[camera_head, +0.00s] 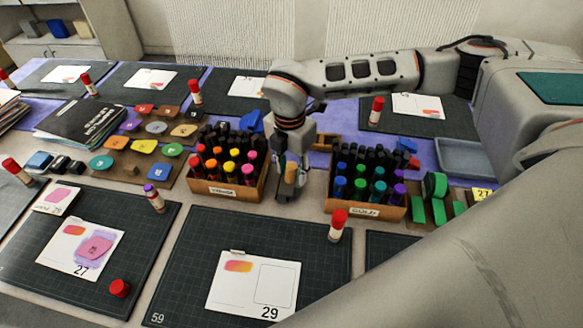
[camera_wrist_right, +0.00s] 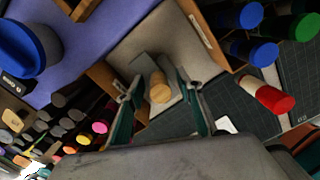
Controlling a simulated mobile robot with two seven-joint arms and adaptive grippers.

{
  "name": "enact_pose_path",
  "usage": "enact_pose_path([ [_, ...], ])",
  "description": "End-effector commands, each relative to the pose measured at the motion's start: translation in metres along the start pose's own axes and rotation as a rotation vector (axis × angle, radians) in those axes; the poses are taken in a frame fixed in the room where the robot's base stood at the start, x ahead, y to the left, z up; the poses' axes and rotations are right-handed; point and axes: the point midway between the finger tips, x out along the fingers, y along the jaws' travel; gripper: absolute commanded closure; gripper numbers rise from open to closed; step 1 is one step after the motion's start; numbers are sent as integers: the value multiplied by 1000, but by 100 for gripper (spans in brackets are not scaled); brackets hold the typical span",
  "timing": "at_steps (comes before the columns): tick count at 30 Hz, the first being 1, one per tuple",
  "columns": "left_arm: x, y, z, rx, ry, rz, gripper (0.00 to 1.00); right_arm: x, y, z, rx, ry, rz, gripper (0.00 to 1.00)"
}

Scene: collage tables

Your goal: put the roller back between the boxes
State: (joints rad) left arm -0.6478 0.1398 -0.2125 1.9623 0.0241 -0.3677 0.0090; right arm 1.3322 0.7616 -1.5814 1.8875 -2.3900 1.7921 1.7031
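The roller's round wooden handle (camera_head: 291,173) shows between the two marker boxes, the left box of warm-coloured markers (camera_head: 224,190) and the right box of cool-coloured markers (camera_head: 366,209). My right gripper (camera_head: 291,182) is lowered into the gap between these boxes, at the roller. In the right wrist view, the handle's end (camera_wrist_right: 160,93) lies between my open fingers (camera_wrist_right: 162,112), with space visible on both sides. A grey part of the roller shows behind the handle. Contact between the roller and the table cannot be judged. My left gripper is not in view.
The boxes stand close on either side of my right gripper. A red-capped glue stick (camera_head: 338,225) stands on the front cutting mat (camera_head: 200,255). Green blocks (camera_head: 435,200) and a grey tray (camera_head: 468,158) lie at the right. A paint-chip board (camera_head: 150,171) is left.

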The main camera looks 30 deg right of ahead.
Motion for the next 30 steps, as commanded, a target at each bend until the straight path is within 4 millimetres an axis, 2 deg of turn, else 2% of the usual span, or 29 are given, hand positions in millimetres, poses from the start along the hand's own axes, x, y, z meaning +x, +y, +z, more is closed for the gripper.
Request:
enact_pose_path([
  [5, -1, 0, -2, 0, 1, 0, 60, -4, 1, 0, 0, 0, 4, 64],
  [8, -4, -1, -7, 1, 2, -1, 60, -15, 1, 1, 0, -1, 5, 64],
  [11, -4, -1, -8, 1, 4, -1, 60, -29, 2, 1, -1, 0, 9, 64],
  [21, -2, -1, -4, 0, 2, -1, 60, -99, 2, 1, 0, -1, 8, 64],
  [27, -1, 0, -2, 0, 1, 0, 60, -126, 2, 1, -1, 0, 7, 64],
  [30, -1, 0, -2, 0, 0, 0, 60, -132, 1, 0, 0, 0, 5, 64],
])
